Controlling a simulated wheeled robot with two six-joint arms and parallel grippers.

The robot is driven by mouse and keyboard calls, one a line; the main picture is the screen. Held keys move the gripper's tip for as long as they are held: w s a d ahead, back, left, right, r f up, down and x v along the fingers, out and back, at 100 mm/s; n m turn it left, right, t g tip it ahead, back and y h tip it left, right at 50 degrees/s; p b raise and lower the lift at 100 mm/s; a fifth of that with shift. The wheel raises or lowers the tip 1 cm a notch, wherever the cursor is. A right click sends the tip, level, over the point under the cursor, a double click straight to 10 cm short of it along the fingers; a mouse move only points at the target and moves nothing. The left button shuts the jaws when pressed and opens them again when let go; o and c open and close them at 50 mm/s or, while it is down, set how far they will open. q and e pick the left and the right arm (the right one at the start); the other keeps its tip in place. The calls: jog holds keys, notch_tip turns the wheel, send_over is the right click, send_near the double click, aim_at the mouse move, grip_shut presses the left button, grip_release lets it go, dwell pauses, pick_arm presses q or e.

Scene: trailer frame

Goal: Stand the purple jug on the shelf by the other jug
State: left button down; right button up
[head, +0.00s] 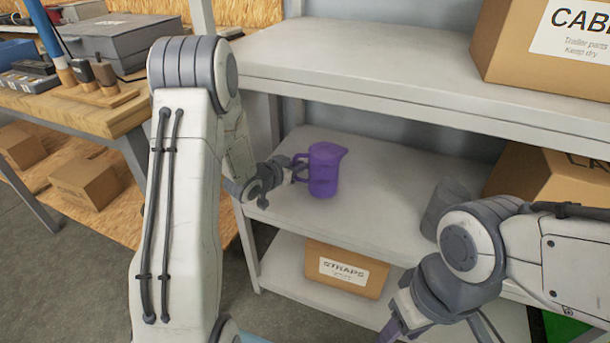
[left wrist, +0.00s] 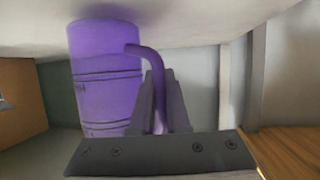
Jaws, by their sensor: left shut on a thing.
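The purple jug (head: 323,172) is upright over the middle shelf board (head: 345,225), toward its left end. My left gripper (head: 297,170) is shut on the jug's handle from the left. In the left wrist view the jug (left wrist: 105,75) fills the upper left, with its handle between the fingers (left wrist: 160,105). I cannot tell whether its base touches the board. A grey jug-like thing (head: 438,205) stands farther right on the same board, partly hidden by my right arm. My right gripper is at the bottom edge, mostly cut off, and its jaws cannot be made out.
An upper shelf board (head: 400,75) carrying a large cardboard box (head: 530,70) overhangs the middle one. Another box (head: 535,180) sits at the middle board's right. A STRAPS box (head: 345,270) is below. A wooden workbench (head: 110,115) stands at left. Board between the jugs is clear.

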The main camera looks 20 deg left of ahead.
pick_arm(q)
jog(key=shift+a+f, duration=0.1)
jog(key=shift+f, duration=0.75)
jog(key=shift+r, duration=0.15)
pick_arm(e)
jog(key=shift+f, duration=0.6)
jog(key=shift+f, duration=0.1)
pick_arm(q)
jog(key=c, duration=1.3)
grip_release()
jog(key=o, duration=0.4)
